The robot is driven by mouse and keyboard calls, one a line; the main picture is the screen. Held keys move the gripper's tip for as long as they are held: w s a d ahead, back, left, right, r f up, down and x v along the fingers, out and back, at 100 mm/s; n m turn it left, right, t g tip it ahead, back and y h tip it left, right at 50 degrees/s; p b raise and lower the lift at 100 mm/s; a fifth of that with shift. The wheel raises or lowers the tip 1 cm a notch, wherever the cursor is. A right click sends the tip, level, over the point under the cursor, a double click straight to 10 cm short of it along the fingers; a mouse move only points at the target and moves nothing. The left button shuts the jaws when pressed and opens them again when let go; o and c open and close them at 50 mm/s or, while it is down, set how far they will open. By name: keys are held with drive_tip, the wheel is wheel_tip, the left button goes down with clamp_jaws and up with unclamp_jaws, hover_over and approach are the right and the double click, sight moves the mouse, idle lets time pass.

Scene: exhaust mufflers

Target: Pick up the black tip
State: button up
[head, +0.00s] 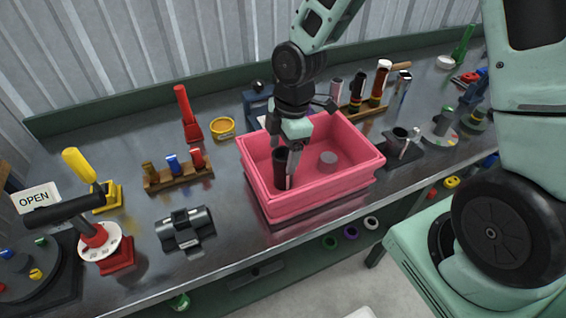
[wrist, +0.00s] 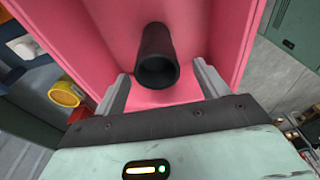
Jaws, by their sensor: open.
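The black tip (head: 280,170) is a dark hollow tube inside the pink bin (head: 316,199), near its left side in the head view. In the wrist view the tip (wrist: 157,57) shows its round open end towards the camera. My gripper (head: 290,165) reaches down into the bin at the tip. In the wrist view my gripper (wrist: 162,85) has its two fingers apart, one on each side of the tip's open end, with gaps between. Whether a finger touches the tip cannot be told.
A grey round piece (head: 328,158) is also in the bin. A wooden rack (head: 178,178) with coloured plugs stands left of the bin, and a black clamp-like fixture (head: 185,229) sits at front left.

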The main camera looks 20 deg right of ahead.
sight(282, 167)
drive_tip(key=shift+w+f+p, duration=0.1)
drive_tip(key=shift+f+p, duration=0.4)
drive_tip(key=shift+f, duration=2.45)
drive_tip(key=c, duration=1)
